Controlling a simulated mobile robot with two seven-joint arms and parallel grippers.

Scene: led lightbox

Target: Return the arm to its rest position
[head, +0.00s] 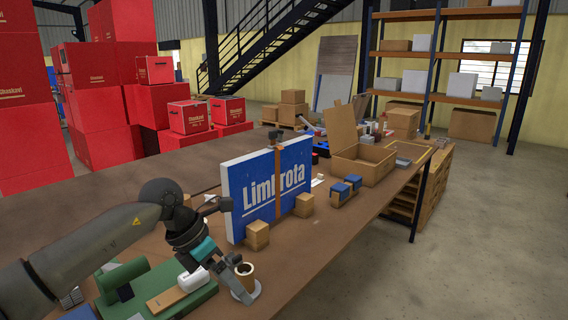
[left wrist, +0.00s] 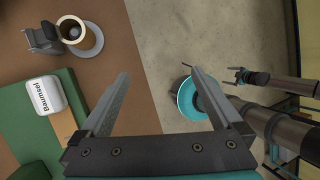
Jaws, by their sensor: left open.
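My left arm comes in from the left in the head view, and its gripper (head: 232,283) hangs low near the front edge of the table (head: 340,216). In the left wrist view the two fingers of this gripper (left wrist: 159,75) are spread wide, with nothing between them. Brown tabletop and bare floor show beyond them. Another arm of mine shows at the right of the left wrist view, with a small gripper (left wrist: 240,75) at its end. Its jaws are too small to judge.
A brown cup-like ring (head: 244,271) stands on a grey disc (head: 247,292), close to my left gripper. A white box (head: 193,280) lies on green equipment (head: 127,271). The blue Limbrota lightbox (head: 262,193) stands upright between wooden blocks. Floor at the right is clear.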

